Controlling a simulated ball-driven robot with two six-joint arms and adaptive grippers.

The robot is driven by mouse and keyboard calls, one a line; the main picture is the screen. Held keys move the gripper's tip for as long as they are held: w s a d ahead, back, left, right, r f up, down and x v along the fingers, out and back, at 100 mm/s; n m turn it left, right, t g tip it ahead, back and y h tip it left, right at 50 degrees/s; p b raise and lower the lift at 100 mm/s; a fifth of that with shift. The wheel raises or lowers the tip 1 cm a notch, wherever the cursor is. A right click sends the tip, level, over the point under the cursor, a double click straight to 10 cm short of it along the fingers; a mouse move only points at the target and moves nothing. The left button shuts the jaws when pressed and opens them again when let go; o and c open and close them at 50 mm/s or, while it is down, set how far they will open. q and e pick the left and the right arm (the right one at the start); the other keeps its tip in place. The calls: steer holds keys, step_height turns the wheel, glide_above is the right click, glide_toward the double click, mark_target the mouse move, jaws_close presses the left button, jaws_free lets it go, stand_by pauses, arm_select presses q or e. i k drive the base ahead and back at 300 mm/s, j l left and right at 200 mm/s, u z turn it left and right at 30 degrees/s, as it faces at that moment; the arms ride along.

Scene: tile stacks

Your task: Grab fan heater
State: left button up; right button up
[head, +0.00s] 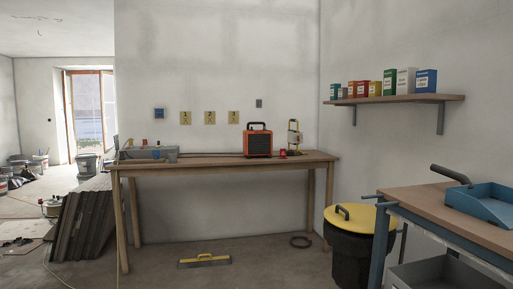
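The fan heater (257,143) is an orange box with a dark front grille and a black handle on top. It stands upright on the wooden workbench (190,166) against the back wall, right of the bench's middle. A work lamp (294,137) on a stand is just to its right, with a small red object (283,154) between them. Neither of my grippers shows in the head view.
A grey crate (147,153) with items is at the bench's left end. Leaning boards (80,222) stand left. A yellow-lidded black bin (358,245) and a side table (430,205) with a blue tray (485,200) are right.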

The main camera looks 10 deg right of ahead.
mark_target(255, 142)
steer(key=i+l+u, duration=0.1)
steer(key=i, duration=2.9)
